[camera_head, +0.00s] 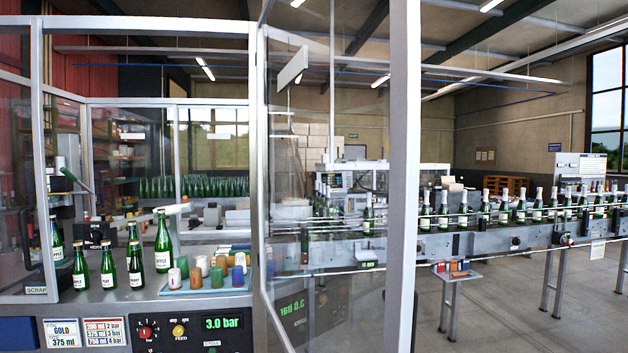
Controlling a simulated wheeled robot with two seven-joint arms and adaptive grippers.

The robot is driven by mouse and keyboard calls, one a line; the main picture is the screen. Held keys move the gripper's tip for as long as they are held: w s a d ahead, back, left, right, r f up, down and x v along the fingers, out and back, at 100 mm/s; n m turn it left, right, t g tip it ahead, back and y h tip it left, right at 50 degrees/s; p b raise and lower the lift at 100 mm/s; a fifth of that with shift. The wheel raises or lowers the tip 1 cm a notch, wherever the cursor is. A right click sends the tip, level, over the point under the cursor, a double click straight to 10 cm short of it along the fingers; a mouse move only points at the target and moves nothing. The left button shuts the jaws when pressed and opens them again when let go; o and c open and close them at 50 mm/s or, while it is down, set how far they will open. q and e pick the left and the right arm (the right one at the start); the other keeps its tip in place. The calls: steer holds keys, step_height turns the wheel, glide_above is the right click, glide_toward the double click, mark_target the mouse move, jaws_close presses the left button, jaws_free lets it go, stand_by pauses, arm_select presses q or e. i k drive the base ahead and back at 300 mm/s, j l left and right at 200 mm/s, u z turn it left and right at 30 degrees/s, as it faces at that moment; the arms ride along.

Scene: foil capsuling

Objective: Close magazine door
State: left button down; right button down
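The magazine door (404,180) is a clear panel in a pale grey frame. It stands open to the right of the machine opening, swung out toward me. Its near upright post runs nearly the full height of the view, and its hinge side meets the machine frame post (257,180). A pale bar (293,69) shows high on or behind the panel; I cannot tell which. The panel carries a reflection of the control display. Neither of my grippers can be made out in this view.
Green bottles (163,242) and a tray of coloured capsules (232,281) stand on the machine deck. Below is a control panel (222,323) reading 3.0 bar. A conveyor (490,238) with several bottles runs behind the door to the right. A small side table (455,276) stands there.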

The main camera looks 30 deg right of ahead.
mark_target(399, 296)
steer(key=l, duration=0.6)
steer(key=k+l+u, duration=0.15)
steer(key=l, duration=0.9)
steer(key=i+l, duration=0.1)
steer(key=l, duration=0.35)
